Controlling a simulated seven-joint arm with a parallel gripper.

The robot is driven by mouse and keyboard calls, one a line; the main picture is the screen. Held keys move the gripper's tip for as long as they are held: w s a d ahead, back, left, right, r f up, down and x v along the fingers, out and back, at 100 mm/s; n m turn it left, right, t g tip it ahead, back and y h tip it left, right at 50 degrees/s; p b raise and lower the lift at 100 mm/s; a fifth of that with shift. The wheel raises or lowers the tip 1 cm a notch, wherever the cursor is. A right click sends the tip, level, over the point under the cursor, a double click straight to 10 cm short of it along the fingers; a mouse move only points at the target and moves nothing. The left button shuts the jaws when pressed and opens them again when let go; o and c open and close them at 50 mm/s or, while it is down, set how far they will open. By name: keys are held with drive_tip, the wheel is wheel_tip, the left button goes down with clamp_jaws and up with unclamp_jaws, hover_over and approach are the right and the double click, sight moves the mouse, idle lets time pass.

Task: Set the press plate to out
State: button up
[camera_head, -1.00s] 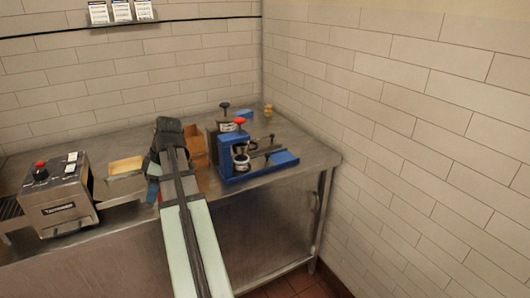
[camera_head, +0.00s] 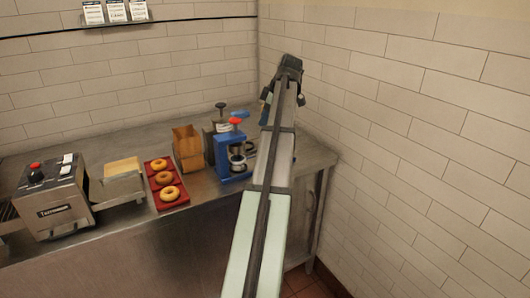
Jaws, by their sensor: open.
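A blue press-like device (camera_head: 224,158) with a red knob (camera_head: 236,121) on top stands on the steel counter, right of the middle. In the earlier frame, a blue base with a dark bar on it extends to its right; my arm now covers most of that part. I cannot make out the press plate or its position. My gripper (camera_head: 281,97) is raised at the far end of my arm, right of the blue device and in front of the right tiled wall. It is open. Its fingers are partly hidden by my arm, and I see nothing held.
A red tray (camera_head: 156,201) with three bagels lies left of a brown open box (camera_head: 187,146). A tan block (camera_head: 122,168) and a steel machine (camera_head: 57,200) with a red knob stand farther left. A dark-knobbed device (camera_head: 221,113) stands behind the blue one. The right wall is close.

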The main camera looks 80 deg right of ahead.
drive_tip(key=s+d+f+m+y, duration=0.1)
drive_tip(key=s+d+f+m, duration=0.1)
drive_tip(key=s+d+f, duration=0.3)
drive_tip(key=shift+g, duration=0.3)
drive_tip(key=x, duration=0.4)
drive_tip(key=w+x, duration=0.1)
drive_tip(key=x, duration=0.9)
drive_tip(key=shift+w+a, duration=0.1)
drive_tip(key=shift+w, duration=0.15)
clamp_jaws()
